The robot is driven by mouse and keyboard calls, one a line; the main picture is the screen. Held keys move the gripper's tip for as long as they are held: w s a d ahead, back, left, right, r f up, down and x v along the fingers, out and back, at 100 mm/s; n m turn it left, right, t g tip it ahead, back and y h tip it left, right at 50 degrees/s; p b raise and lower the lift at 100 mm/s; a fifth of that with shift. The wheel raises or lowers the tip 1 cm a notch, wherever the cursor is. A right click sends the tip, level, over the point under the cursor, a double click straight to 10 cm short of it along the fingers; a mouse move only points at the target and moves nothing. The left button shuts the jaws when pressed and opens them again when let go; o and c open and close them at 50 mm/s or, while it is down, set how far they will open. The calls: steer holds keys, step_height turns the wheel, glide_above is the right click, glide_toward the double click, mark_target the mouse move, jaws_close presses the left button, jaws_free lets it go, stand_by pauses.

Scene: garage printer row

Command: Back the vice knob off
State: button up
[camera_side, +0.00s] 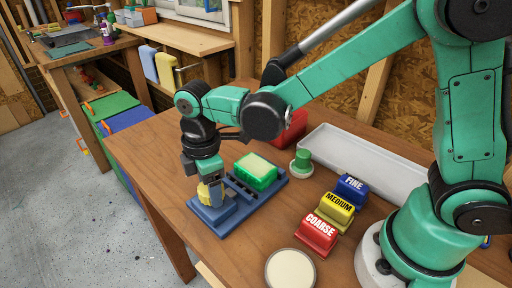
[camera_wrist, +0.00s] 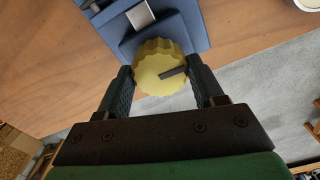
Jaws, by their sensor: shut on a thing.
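The vice knob (camera_wrist: 158,66) is yellow with a scalloped rim and a dark pointer mark on its face. It sits at the end of the blue vice (camera_side: 222,215), which stands near the left front edge of the bench. My gripper (camera_wrist: 163,92) is shut on the knob, with one dark finger on each side of it. In the side view the knob (camera_side: 207,193) shows partly below my gripper (camera_side: 209,183). A green block with a pale top (camera_side: 256,171) sits on the blue base behind the knob.
Red COARSE (camera_side: 317,236), yellow MEDIUM (camera_side: 335,209) and blue FINE (camera_side: 351,188) blocks stand to the right of the vice. A round pale disc (camera_side: 290,270) lies in front. A green knobbed object (camera_side: 302,162) and a long white tray (camera_side: 365,163) are behind. The wooden bench (camera_side: 155,160) is clear left of the vice.

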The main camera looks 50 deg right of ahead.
steer(key=o, duration=1.3)
steer(key=shift+r, duration=0.1)
steer(key=shift+r, duration=2.75)
steer(key=s+d+r+m+t, duration=0.1)
steer(key=s+d+m+t, duration=0.1)
steer(key=d+m, duration=0.4)
steer(key=s+d+r+m+t, duration=0.1)
steer(key=s+d+m+t, duration=0.2)
steer(key=d+m+t, duration=0.2)
steer(key=d+m, duration=0.1)
steer(key=m, duration=0.2)
steer(key=shift+s+d+r+m, duration=0.15)
steer(key=shift+d+r+m, duration=0.15)
steer(key=shift+d, duration=0.1)
